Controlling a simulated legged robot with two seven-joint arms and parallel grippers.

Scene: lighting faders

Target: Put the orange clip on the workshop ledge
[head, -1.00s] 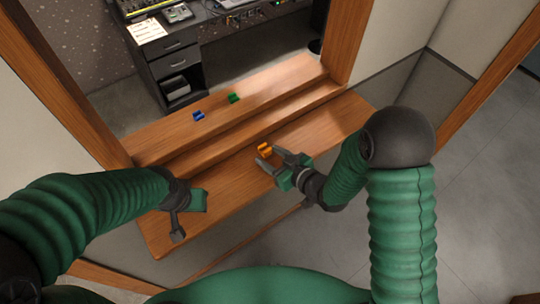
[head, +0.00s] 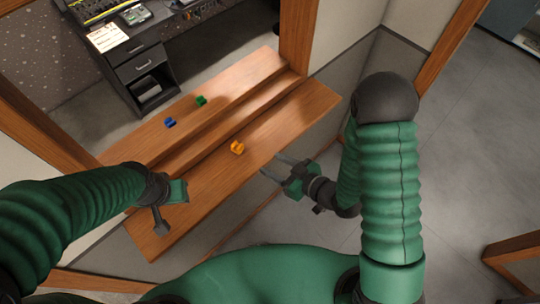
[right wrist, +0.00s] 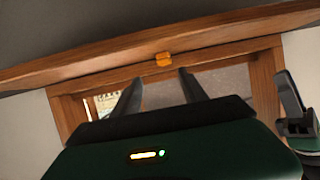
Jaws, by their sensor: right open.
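The orange clip (head: 237,147) lies on the near wooden shelf (head: 215,185), on my side of the window opening. It also shows in the right wrist view (right wrist: 163,59), beyond and between the fingertips. My right gripper (head: 272,168) is open and empty, just off the shelf's near edge, to the right of the clip and apart from it. My left gripper (head: 168,212) is over the left end of the near shelf; whether its jaws are apart is unclear.
A blue clip (head: 170,122) and a green clip (head: 201,100) sit on the far, raised ledge (head: 135,143). A desk with drawers (head: 140,65) and equipment stands beyond the opening. Bare grey floor (head: 450,160) lies to the right.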

